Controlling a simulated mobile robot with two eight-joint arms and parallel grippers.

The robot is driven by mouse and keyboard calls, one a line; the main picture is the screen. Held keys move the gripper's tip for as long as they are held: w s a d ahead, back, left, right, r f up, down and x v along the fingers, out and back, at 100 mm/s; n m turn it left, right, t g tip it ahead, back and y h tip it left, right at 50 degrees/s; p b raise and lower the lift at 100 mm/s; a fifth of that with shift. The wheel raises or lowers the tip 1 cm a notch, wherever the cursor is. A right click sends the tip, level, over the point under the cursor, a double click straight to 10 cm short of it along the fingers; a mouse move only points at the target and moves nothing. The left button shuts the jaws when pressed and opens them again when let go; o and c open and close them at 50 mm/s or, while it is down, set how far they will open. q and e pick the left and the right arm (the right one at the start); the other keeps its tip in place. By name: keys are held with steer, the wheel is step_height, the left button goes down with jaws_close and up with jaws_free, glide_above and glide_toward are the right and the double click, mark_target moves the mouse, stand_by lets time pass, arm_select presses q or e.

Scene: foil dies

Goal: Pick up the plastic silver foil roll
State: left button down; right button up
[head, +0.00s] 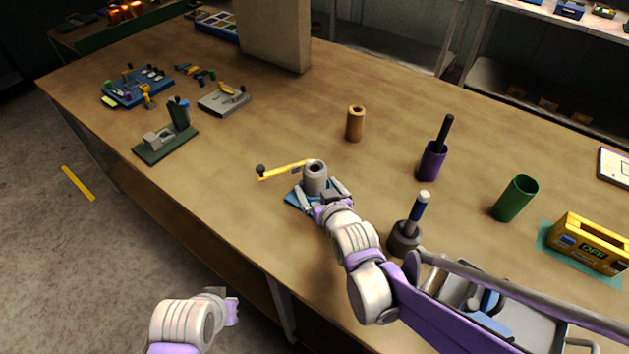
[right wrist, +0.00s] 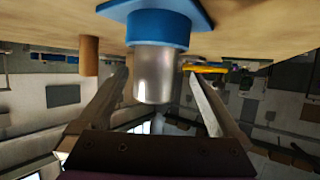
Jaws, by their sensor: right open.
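The silver foil roll (head: 315,172) stands upright on a blue base (head: 292,198) near the middle of the table. In the right wrist view the roll (right wrist: 160,75) appears upside down, hanging from the blue base (right wrist: 160,28). My right gripper (head: 322,191) is open, with one finger on each side of the roll. In the right wrist view its fingers (right wrist: 158,88) show a gap to the roll on both sides. Contact is not visible. My left gripper (head: 230,307) is off the table's front edge at the lower left, away from the roll; its jaws are unclear.
A brown cylinder (head: 355,123) stands behind. A purple holder (head: 432,161), a grey holder (head: 404,240) and a green cup (head: 515,198) stand to the right.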

steer(key=shift+d+x, duration=0.15)
steer(key=shift+x, duration=1.2)
steer(key=shift+d+x, duration=0.2)
steer(key=shift+x, duration=1.2)
steer(key=shift+c, duration=0.2)
steer(key=c, duration=1.5)
